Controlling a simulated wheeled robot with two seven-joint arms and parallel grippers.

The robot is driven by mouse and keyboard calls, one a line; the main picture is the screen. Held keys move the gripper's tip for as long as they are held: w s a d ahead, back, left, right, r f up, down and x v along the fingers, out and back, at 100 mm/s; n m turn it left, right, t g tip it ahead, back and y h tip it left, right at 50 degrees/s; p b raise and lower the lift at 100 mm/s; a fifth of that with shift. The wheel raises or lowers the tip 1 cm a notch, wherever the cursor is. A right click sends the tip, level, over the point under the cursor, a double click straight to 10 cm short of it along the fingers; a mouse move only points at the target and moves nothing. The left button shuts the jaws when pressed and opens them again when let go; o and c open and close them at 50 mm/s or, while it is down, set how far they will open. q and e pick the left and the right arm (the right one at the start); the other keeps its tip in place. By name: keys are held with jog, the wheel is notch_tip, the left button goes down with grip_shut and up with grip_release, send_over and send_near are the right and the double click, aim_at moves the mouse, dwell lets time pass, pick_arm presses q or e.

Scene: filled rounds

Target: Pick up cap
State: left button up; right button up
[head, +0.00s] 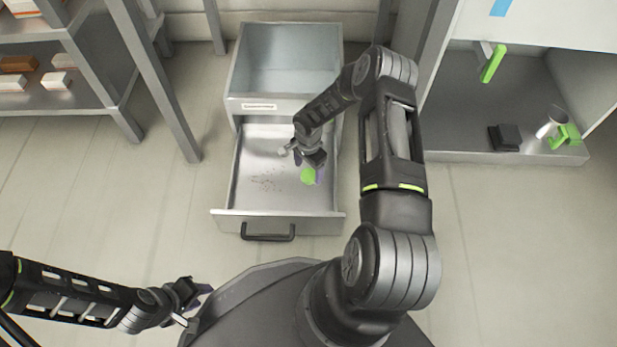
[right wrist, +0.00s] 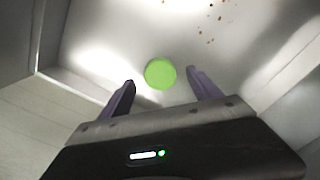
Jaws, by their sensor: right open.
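The cap is a small round bright green disc (head: 308,176) in the open lower drawer (head: 262,166). In the right wrist view the cap (right wrist: 160,73) lies on the drawer floor, just beyond and between the fingertips. My right gripper (head: 306,172) is inside the drawer space, over the cap and hiding part of it. It is open, with its purple fingers (right wrist: 160,78) apart and nothing between them. My left gripper (head: 202,297) is at the lower left, away from the drawer; its finger gap is not clear.
A drawer cabinet (head: 283,60) has its lower drawer pulled out, with a black handle (head: 267,232). Brown specks (head: 265,181) lie on the drawer floor. Shelves with boxes (head: 55,81) stand left. A right-hand bench holds a black block (head: 504,137) and green-handled items (head: 564,137).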

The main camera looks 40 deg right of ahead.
aim_at(308, 174)
notch_tip(308, 174, down, 2)
pick_arm(q)
jog(key=shift+w+f, duration=0.1)
jog(key=shift+f, duration=0.4)
pick_arm(e)
jog(key=shift+c, duration=0.5)
jog(key=c, duration=1.3)
jog(key=shift+r, duration=0.15)
